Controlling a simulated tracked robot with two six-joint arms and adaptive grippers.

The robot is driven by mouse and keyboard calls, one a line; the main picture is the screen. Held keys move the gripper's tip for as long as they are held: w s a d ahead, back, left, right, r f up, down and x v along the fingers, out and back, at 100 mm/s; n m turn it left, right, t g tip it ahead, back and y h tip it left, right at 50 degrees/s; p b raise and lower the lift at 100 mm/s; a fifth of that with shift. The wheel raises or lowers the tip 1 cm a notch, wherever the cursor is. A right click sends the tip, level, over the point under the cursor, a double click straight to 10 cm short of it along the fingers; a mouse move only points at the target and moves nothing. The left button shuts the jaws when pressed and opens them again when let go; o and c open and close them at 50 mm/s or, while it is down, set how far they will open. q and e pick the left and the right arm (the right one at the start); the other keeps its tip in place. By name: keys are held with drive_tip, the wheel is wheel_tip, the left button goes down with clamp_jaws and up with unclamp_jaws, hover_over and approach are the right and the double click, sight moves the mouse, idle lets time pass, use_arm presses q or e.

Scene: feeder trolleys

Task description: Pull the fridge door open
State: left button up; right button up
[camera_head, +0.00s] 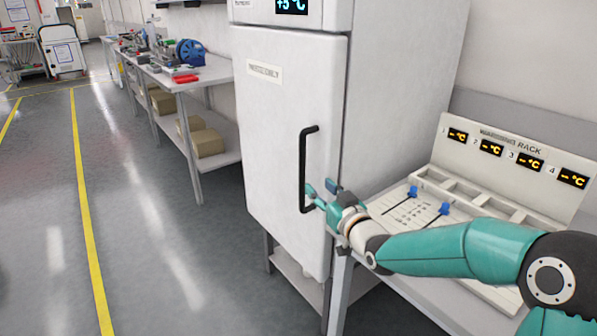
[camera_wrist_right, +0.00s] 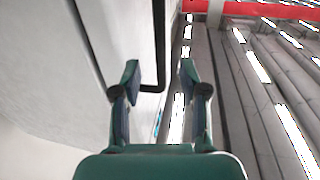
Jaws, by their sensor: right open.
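The white fridge door (camera_head: 275,110) has a black bar handle (camera_head: 304,165) near its right edge. The door looks shut, with a thin dark seam against the cabinet side. My right gripper (camera_head: 320,193) is open at the lower part of the handle, close to the door face. In the right wrist view, the handle (camera_wrist_right: 159,45) rises between the lines of the two open fingers (camera_wrist_right: 160,75), nearer the left finger. Its bent lower end lies close to that finger; I cannot tell whether they touch. My left gripper is not in view.
A rack panel (camera_head: 515,150) with several small displays stands behind a tray of blue-headed probes (camera_head: 437,212) on the right-hand table. A workbench (camera_head: 195,78) with tools and cardboard boxes (camera_head: 207,142) below stands left of the fridge. The floor (camera_head: 150,215) in front is clear.

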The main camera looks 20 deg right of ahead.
sight(304, 172)
drive_tip(key=w, duration=0.3)
drive_tip(key=w+a, duration=0.1)
drive_tip(key=w, duration=0.5)
drive_tip(key=shift+w+a+p, duration=0.25)
drive_tip(key=shift+w+p, duration=0.15)
clamp_jaws()
